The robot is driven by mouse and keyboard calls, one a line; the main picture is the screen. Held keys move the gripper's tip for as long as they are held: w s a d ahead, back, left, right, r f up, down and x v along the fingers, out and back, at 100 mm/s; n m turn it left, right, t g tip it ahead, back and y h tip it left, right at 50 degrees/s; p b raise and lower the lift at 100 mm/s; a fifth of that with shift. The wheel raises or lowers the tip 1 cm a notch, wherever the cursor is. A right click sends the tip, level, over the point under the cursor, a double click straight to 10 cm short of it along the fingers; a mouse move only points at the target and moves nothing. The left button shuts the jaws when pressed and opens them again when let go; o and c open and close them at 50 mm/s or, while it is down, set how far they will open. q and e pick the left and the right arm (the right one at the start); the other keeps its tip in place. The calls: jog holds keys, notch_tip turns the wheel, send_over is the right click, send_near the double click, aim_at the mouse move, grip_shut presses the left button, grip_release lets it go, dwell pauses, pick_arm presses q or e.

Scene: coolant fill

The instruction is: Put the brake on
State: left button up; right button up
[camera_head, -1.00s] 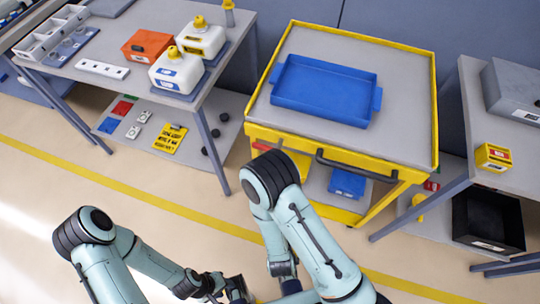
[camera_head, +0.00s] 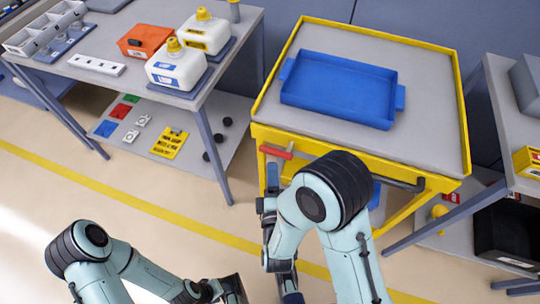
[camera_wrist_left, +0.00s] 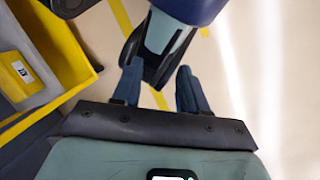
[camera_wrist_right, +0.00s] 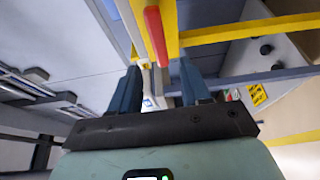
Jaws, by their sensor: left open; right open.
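The yellow cart (camera_head: 262,122) stands in the middle of the head view. A red brake lever (camera_head: 276,152) sticks out at its front left corner, and also shows in the right wrist view (camera_wrist_right: 156,35). My right gripper (camera_head: 271,180) is open and empty just below the lever. In the right wrist view the lever is ahead of the two open fingers (camera_wrist_right: 158,75), apart from them. My left gripper (camera_wrist_left: 160,75) is open and empty over the floor; in the head view it is low and only partly seen.
A blue tray (camera_head: 338,88) lies on the cart top. A dark push handle (camera_head: 400,184) runs along the cart's front, partly behind my right arm. Left table holds white jugs (camera_head: 176,68) and an orange box (camera_head: 146,41). Another table (camera_head: 497,90) stands right. Floor on the left is clear.

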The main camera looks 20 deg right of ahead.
aim_at(271, 154)
jog(key=b+x, duration=0.1)
jog(key=x, duration=0.2)
jog(key=shift+w+d+f, duration=0.1)
jog(key=shift+d+f, duration=0.05)
pick_arm(q)
jog(key=shift+w+a+f+t, duration=0.2)
jog(key=shift+w+a+f, duration=0.1)
jog(key=shift+w+f, duration=0.35)
jog(key=shift+w+a+f+t, duration=0.2)
jog(key=shift+w+a+f, duration=0.05)
jog(key=shift+w+f, duration=0.4)
pick_arm(e)
jog(key=shift+x, duration=2.6)
grip_shut()
